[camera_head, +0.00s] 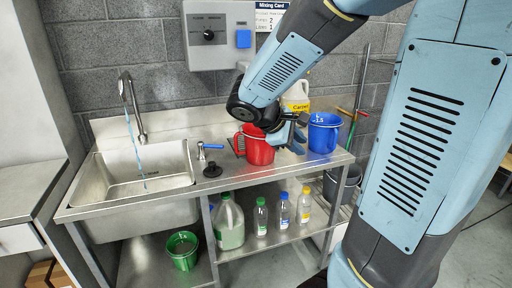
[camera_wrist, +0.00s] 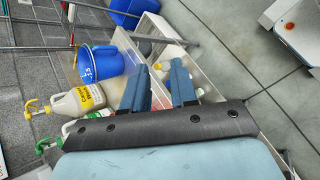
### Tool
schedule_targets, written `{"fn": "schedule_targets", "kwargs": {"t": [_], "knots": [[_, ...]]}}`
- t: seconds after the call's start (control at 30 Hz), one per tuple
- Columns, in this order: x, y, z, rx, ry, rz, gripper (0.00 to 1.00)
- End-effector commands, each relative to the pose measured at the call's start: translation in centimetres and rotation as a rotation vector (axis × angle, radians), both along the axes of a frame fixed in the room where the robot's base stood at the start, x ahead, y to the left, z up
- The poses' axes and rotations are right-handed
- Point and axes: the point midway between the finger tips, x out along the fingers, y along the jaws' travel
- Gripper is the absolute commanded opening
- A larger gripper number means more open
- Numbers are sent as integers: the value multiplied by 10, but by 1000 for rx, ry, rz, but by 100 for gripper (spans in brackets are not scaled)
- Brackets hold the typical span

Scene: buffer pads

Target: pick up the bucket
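A blue bucket (camera_head: 323,132) with white marking stands upright on the right end of the steel counter. In the wrist view the blue bucket (camera_wrist: 101,62) lies to the left of my fingers, apart from them. A red vessel (camera_head: 258,150) stands on the counter to its left, partly covered by my arm. A green bucket (camera_head: 182,252) stands under the sink, and a grey bucket (camera_head: 345,182) stands low at the right. My gripper (camera_wrist: 160,76) is open, with nothing between its fingers. In the head view my gripper (camera_head: 294,130) is between the red vessel and the blue bucket.
A yellow-labelled jug (camera_head: 297,97) stands behind my gripper, also seen in the wrist view (camera_wrist: 72,102). The sink (camera_head: 140,170) has running water. Several bottles stand on the lower shelf (camera_head: 270,238). Poles lean at the right wall.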

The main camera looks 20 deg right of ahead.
Motion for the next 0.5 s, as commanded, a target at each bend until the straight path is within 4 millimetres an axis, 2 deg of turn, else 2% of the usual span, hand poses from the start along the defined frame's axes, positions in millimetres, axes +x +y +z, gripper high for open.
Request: {"fn": "schedule_targets", "kwargs": {"t": [0.27, 0.5], "knots": [[73, 7, -22, -335, 182, 263, 27], [140, 38, -49, -617, 298, 514, 27]]}}
